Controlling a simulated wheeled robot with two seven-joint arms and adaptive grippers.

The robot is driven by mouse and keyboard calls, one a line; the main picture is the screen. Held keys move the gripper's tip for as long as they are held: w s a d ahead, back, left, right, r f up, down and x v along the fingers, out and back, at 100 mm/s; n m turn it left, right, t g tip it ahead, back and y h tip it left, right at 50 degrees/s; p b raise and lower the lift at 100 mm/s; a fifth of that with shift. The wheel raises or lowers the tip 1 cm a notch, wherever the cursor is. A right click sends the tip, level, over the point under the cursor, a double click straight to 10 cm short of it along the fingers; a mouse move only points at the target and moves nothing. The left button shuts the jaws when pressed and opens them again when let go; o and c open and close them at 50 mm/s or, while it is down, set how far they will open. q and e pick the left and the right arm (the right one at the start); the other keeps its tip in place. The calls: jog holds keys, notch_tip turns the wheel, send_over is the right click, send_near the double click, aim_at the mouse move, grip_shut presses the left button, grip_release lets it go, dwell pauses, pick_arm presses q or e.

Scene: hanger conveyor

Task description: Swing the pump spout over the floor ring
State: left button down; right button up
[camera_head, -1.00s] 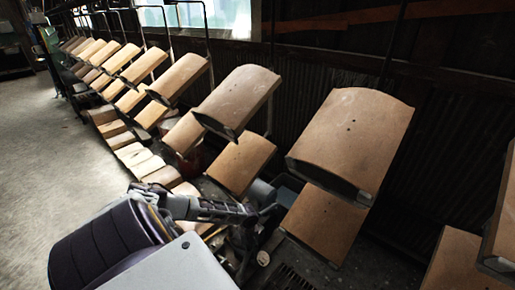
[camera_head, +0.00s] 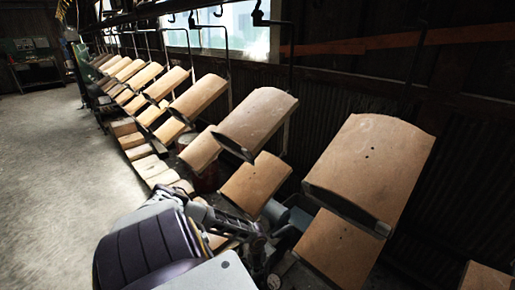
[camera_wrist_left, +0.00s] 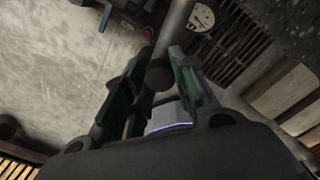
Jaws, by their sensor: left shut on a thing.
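My left gripper (camera_head: 258,243) is low in the head view, beside the row of hanging boards. In the left wrist view its two green-lined fingers (camera_wrist_left: 160,88) are shut around a grey round bar (camera_wrist_left: 177,28), which runs up out of the picture; it looks like the pump spout. A small pale disc with dark marks (camera_wrist_left: 201,17) lies on the floor just right of the bar, beside a dark grate (camera_wrist_left: 235,45). It may be the floor ring, but I cannot tell for sure. The rest of the pump is hidden or too dark. My right gripper is out of view.
Large tan boards (camera_head: 370,165) hang from hooks in a long row, close to my left arm on the right. Several pale blocks (camera_head: 150,168) lie along the row. Open concrete floor (camera_head: 60,190) is free on the left.

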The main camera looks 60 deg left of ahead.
pick_arm(q)
jog(key=c, duration=1.1)
grip_release()
jog(key=shift+s+f, duration=0.1)
jog(key=shift+s, duration=0.2)
jog(key=shift+c, duration=0.2)
jog(key=shift+w, duration=0.1)
jog(key=shift+w+r, duration=0.15)
jog(key=shift+r, duration=0.95)
notch_tip(320, 180, up, 10)
jog(key=shift+d+f, duration=0.1)
